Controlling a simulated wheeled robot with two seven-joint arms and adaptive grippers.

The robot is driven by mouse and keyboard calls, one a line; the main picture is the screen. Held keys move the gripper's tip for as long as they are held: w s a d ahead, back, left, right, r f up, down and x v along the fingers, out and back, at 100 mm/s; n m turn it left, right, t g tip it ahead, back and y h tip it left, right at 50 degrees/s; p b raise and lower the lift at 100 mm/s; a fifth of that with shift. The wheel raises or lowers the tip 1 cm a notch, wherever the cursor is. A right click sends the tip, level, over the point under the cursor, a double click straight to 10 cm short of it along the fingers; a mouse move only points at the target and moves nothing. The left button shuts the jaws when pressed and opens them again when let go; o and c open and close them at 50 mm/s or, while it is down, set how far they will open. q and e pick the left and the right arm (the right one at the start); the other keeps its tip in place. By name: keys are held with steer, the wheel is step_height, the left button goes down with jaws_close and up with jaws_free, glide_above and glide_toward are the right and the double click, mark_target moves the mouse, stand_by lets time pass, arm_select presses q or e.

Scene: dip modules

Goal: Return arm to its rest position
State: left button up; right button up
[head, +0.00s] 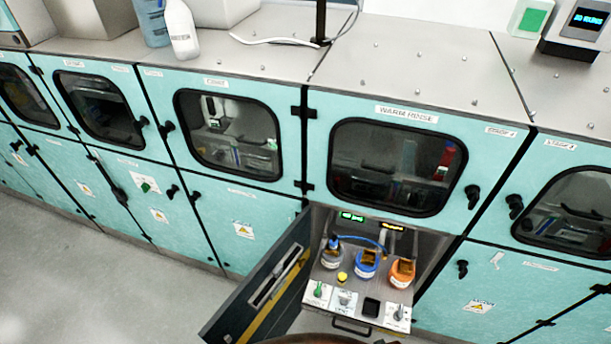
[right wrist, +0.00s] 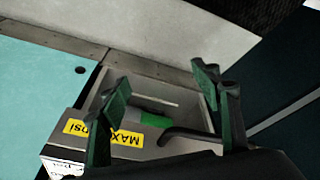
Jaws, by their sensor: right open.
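My right gripper (right wrist: 165,95) shows in the right wrist view with its two dark green fingers spread wide apart and nothing between them. Behind and below the fingers is a grey box-like recess with a yellow "MAX psi" label (right wrist: 103,137) and a green part (right wrist: 155,120). I cannot tell from this view whether the fingers touch it. Neither gripper shows in the head view. My left gripper is in no view.
A yellow knob (head: 342,278) and a drawer handle (head: 351,328) are there. Teal cabinets line the wall; grey floor at left is clear.

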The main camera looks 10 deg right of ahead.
steer(key=s+f+b, duration=0.4)
steer(key=s+f, duration=0.6)
steer(key=f, duration=0.3)
steer(key=s+f+g+b, duration=0.1)
steer(key=s+f+b, duration=0.3)
steer(key=s+f, duration=0.6)
step_height(320, 180, down, 5)
steer(key=shift+r+n+g, duration=0.2)
steer(key=shift+n+g, duration=0.1)
